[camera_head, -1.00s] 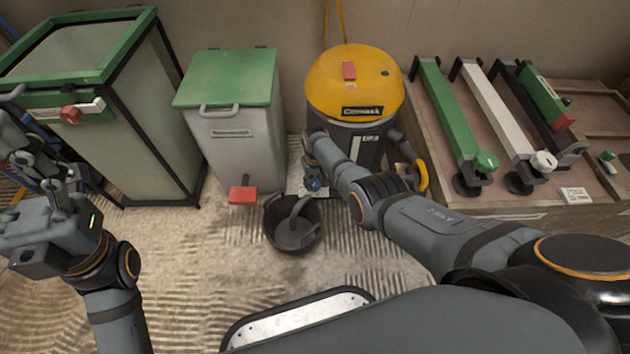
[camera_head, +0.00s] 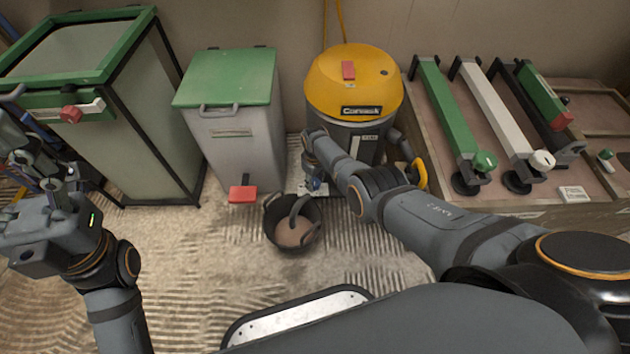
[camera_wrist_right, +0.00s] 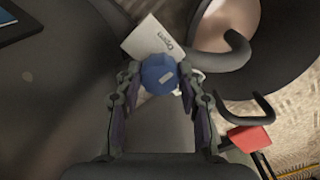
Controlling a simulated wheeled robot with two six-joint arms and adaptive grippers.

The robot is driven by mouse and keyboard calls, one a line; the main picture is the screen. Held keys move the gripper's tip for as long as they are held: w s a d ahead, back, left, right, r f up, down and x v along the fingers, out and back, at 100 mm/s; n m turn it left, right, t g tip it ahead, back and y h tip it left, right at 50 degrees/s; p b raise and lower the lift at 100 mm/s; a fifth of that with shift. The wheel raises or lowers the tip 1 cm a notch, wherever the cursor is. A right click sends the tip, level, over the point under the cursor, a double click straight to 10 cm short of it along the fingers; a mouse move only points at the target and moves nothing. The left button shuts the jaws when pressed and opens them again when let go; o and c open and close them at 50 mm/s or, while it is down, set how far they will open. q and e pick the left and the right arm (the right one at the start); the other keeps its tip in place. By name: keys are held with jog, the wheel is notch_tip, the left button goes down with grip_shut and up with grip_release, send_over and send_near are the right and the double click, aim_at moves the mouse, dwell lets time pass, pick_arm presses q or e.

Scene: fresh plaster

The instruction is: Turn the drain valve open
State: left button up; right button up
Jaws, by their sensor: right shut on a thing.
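The drain valve is a blue knob (camera_wrist_right: 159,76) beside a white label at the foot of the yellow-topped vacuum (camera_head: 352,85). My right gripper (camera_wrist_right: 160,92) is shut on the knob, one finger on each side. In the head view my right gripper (camera_head: 314,180) reaches down at the vacuum's lower left, its fingers partly hidden. A black bucket (camera_head: 273,228) stands just in front, with brownish liquid in it. My left gripper (camera_head: 48,172) is far left, raised and empty, its fingers apart.
A grey bin with a green lid (camera_head: 228,78) and red pedal (camera_head: 242,194) stands left of the vacuum. A green-framed cabinet (camera_head: 140,110) is farther left. A wooden bench (camera_head: 540,212) with long tools is at right. Ridged floor lies in front.

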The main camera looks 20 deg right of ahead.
aim_at(315, 182)
jog(key=o, duration=1.2)
jog(key=shift+c, duration=0.2)
jog(key=shift+r, duration=0.1)
notch_tip(315, 182, up, 12)
